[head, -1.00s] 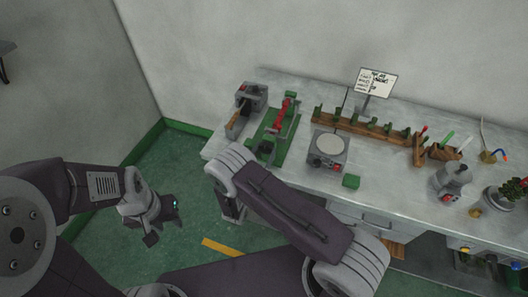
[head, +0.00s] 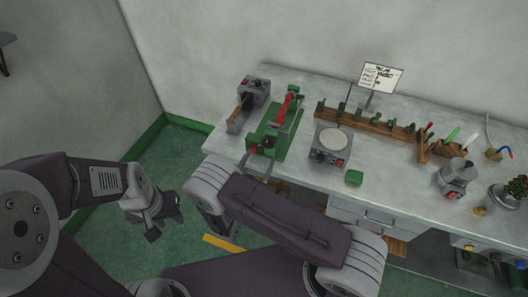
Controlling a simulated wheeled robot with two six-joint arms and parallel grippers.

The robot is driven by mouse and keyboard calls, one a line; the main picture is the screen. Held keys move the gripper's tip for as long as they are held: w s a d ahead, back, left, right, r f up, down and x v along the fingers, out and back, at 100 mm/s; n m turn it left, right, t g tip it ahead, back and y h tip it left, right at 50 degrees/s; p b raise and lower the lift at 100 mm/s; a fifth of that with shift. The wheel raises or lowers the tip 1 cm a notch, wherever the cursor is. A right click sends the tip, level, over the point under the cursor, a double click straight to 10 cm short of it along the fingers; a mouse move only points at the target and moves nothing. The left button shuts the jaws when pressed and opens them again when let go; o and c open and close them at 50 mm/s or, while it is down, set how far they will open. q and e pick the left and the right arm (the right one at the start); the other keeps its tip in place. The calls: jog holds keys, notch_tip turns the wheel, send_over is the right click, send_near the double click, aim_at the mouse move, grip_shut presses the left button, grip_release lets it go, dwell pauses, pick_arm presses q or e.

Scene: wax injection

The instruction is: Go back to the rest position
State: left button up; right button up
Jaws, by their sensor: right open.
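My left gripper (head: 163,226) hangs over the green floor at the lower left, clear of the bench. Its fingers are small and dark, and I cannot tell how far apart they are. My right arm reaches across the lower middle, in front of the bench's front edge.
The grey bench (head: 300,178) carries a grey machine (head: 254,91), a green-based red clamp (head: 290,103), a round-topped hotplate (head: 333,142), a green block (head: 354,178), a wooden rack (head: 368,126), a sign (head: 381,77) and a metal pot (head: 457,176). Floor at left is free.

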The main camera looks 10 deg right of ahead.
jog(key=shift+v, duration=1.1)
